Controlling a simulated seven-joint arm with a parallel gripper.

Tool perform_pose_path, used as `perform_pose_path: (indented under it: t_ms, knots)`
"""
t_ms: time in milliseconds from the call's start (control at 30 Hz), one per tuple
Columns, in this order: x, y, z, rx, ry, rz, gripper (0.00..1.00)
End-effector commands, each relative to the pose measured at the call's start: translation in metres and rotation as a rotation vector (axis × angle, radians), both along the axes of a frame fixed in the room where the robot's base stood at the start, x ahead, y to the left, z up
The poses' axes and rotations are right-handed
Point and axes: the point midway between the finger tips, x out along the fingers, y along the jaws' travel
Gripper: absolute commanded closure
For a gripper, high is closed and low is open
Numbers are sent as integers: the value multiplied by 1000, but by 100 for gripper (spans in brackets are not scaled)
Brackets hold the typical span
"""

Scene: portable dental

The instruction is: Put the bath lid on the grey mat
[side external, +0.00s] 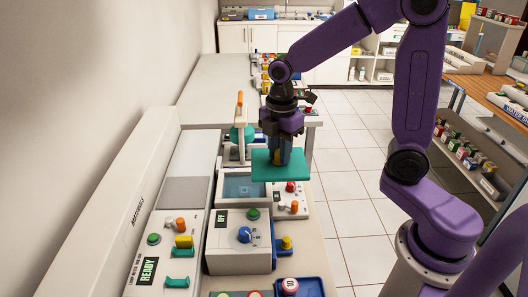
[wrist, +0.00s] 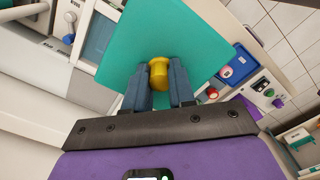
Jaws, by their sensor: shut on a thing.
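The bath lid (side external: 279,170) is a flat teal plate, and it fills the upper middle of the wrist view (wrist: 165,35). Its yellow knob (wrist: 158,73) sits between the two fingers of my gripper (wrist: 158,80). My gripper (side external: 280,155) is shut on the knob and holds the lid roughly level, in the air over the right side of the bath (side external: 240,188). The bath is an open, pale-rimmed basin, partly hidden by the lid. What looks like the grey mat (side external: 185,192) is a bare grey square on the long console left of the bath.
A box with a blue dial (side external: 243,236) stands in front of the bath. A panel with red and orange knobs (side external: 291,200) is to its right. An upright stand with an orange top (side external: 240,105) rises behind the bath. Levers and buttons (side external: 178,240) occupy the console's front.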

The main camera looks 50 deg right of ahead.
Motion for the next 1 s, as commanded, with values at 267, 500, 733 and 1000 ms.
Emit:
perform_pose_path:
  t_ms: [267,500,733,1000]
  knots:
    - [-20,-1,10,0,0,2,100]
    - [11,16,14,0,1,1,100]
    - [75,50,13,-1,2,1,100]
    - [144,85,-2,-1,2,1,100]
